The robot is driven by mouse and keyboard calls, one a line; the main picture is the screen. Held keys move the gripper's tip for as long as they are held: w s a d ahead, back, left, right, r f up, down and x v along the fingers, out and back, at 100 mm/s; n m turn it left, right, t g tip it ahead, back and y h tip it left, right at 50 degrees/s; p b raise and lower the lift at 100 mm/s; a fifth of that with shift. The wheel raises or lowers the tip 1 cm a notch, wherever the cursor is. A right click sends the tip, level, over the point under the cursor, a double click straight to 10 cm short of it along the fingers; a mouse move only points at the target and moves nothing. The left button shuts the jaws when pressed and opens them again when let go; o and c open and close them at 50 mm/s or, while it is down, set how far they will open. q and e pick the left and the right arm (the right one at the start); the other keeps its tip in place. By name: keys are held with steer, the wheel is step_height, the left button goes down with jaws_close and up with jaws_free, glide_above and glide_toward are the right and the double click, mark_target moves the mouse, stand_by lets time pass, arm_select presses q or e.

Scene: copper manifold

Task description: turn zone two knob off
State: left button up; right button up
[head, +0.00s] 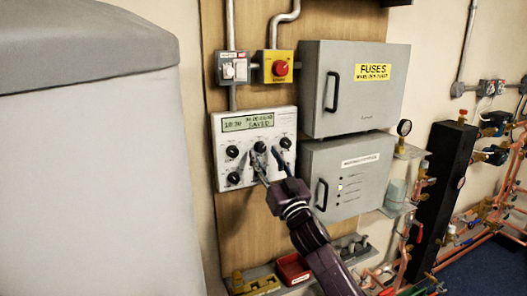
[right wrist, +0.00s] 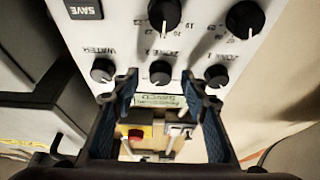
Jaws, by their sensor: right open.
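The zone two knob (head: 259,147) is the middle black knob in the row under the display on the white control panel (head: 222,180). In the right wrist view, which shows the panel upside down, the zone two knob (right wrist: 160,72) has a white pointer line. My right gripper (head: 267,156) is open at the panel. In the right wrist view, its fingertips (right wrist: 158,83) lie on either side of the zone two knob; I cannot tell whether they touch it. My left gripper is not in view.
Black knobs flank it: zone one (head: 232,152) and water (head: 285,143). More knobs sit below, one partly hidden by the gripper. Grey fuse boxes (head: 345,50) stand right. A large grey cabinet (head: 90,170) fills the left.

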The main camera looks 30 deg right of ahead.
steer(key=shift+w+r, duration=0.25)
steer(key=shift+w, duration=0.3)
jaws_close()
